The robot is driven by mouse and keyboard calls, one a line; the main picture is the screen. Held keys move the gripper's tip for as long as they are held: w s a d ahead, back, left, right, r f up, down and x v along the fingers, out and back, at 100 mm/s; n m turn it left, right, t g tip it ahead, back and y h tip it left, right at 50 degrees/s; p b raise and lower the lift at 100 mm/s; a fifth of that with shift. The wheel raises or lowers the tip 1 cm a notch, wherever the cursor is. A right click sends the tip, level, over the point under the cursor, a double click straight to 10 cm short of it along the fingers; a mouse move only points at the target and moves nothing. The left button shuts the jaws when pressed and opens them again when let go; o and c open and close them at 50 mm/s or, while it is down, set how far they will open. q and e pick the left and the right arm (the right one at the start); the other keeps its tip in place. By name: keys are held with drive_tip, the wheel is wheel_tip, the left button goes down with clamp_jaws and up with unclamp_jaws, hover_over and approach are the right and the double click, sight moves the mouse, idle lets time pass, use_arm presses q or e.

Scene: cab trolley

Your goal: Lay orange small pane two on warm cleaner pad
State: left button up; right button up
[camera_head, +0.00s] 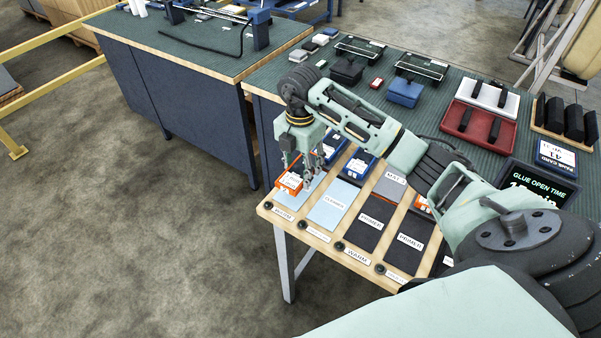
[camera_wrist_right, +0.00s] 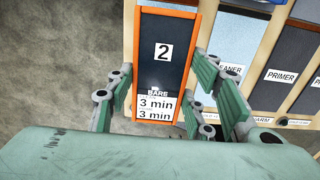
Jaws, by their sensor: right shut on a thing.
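The orange small pane marked 2 (camera_wrist_right: 163,62) has an orange frame, a dark face and a label reading "BARE" and "3 min". My right gripper (camera_wrist_right: 163,85) is shut on it by its two sides. In the head view the pane (camera_head: 289,183) shows below my right gripper (camera_head: 305,175), over the leftmost light blue pad (camera_head: 286,199). I cannot tell whether the pane touches that pad, whose label is hidden. A second light blue pad (camera_head: 326,215), labelled cleaner, lies to its right. My left gripper is not in view.
Two dark primer pads (camera_head: 368,233) lie further right on the wooden board (camera_head: 321,240). Small blue and orange-edged items (camera_head: 356,165) lie behind the pads. Black cases and a red case (camera_head: 478,124) stand on the green bench.

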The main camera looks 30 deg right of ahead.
sight(301, 170)
wheel_tip(301, 170, down, 3)
drive_tip(key=shift+s+r+p, duration=0.1)
drive_tip(key=shift+r+p, duration=0.1)
drive_tip(key=shift+p, duration=0.1)
drive_tip(key=shift+f, duration=0.6)
drive_tip(key=o, duration=1.3)
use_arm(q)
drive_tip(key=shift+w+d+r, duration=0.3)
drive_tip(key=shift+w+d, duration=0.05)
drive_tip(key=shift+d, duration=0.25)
use_arm(e)
drive_tip(key=shift+o, duration=0.2)
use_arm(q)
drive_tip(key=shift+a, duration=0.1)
